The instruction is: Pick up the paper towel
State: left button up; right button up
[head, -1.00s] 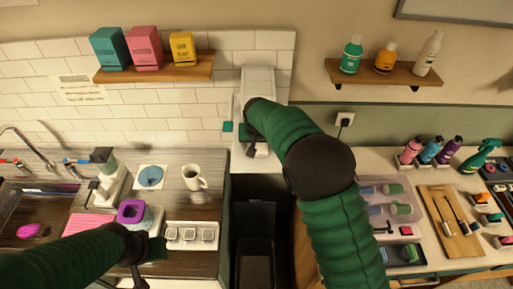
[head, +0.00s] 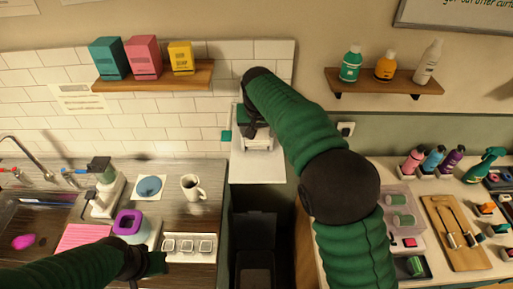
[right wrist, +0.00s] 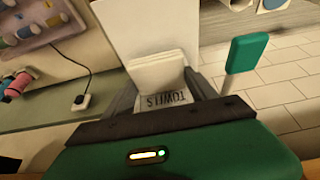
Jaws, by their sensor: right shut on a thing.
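The paper towel (right wrist: 157,72) looks like a white folded stack between the dark fingers of my right gripper (right wrist: 162,98) in the right wrist view. My right gripper (head: 257,132) is shut on it. In the head view this gripper is in front of the white towel dispenser (head: 258,172) at the tiled wall, and my arm hides part of it. Upside-down "TOWELS" lettering shows just below the stack in the wrist view. A teal lever (right wrist: 246,52) stands beside the gripper. My left gripper (head: 148,266) is low over the left counter, and its fingers are unclear.
A white mug (head: 192,187) and a purple-topped container (head: 130,224) stand on the left counter. A dark bin (head: 254,250) sits in the gap below. A shelf with bottles (head: 385,80) is at right. The right counter holds trays and a wooden board (head: 455,230).

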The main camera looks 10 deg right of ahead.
notch_tip(320, 180, up, 18)
jog(key=p, duration=0.3)
jog(key=shift+f, duration=0.1)
